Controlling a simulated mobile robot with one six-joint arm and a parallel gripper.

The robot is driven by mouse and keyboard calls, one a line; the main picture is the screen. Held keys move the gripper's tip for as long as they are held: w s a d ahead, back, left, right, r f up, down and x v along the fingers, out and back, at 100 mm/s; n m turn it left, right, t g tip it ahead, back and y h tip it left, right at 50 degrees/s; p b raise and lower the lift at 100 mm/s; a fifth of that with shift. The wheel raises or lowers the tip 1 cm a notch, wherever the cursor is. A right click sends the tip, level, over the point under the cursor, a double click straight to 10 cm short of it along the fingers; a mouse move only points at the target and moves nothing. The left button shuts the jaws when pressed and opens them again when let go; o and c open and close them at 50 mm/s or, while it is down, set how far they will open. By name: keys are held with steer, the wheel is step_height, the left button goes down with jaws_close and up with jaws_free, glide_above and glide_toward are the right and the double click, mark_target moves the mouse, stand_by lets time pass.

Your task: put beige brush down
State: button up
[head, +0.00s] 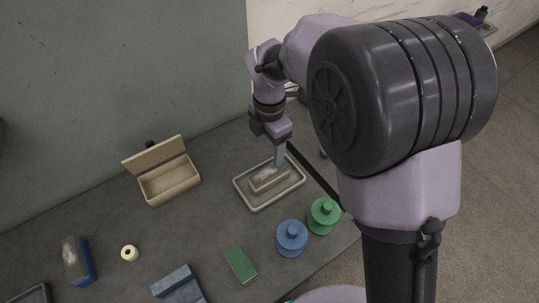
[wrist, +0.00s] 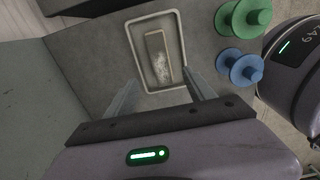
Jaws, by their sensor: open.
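The beige brush (head: 268,178) lies in a shallow beige tray (head: 264,207) on the dark table in the head view. In the wrist view the brush (wrist: 157,58) lies lengthwise inside the tray (wrist: 133,48), with a whitish worn patch on it. My gripper (head: 281,158) is just above the brush in the head view. In the wrist view my gripper's two fingers (wrist: 160,90) are spread apart, with nothing between them, and the brush is beyond their tips. Whether a finger touches the brush is hard to tell.
A blue spool (head: 291,239) and a green spool (head: 323,216) stand close to the tray's right. An open beige box (head: 170,186) is to its left. A green block (head: 240,264), a blue block (head: 178,284), a blue brush (head: 77,260) and a cream ring (head: 130,253) lie in front.

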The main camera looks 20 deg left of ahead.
steer(key=s+d+r+m+t+y, duration=0.1)
steer(key=s+d+r+m+t, duration=0.15)
steer(key=d+r+m, duration=0.95)
steer(key=s+d+r+m+t, duration=0.1)
steer(key=s+d+m, duration=0.4)
steer(key=m, duration=0.5)
steer(key=s+d+r+m+t+y, duration=0.1)
steer(key=s+d+m, duration=0.4)
steer(key=s+m, duration=0.5)
step_height(320, 180, up, 2)
steer(key=shift+d+r+t, duration=0.1)
steer(key=shift+d+t, duration=0.25)
steer(key=shift+t, duration=0.3)
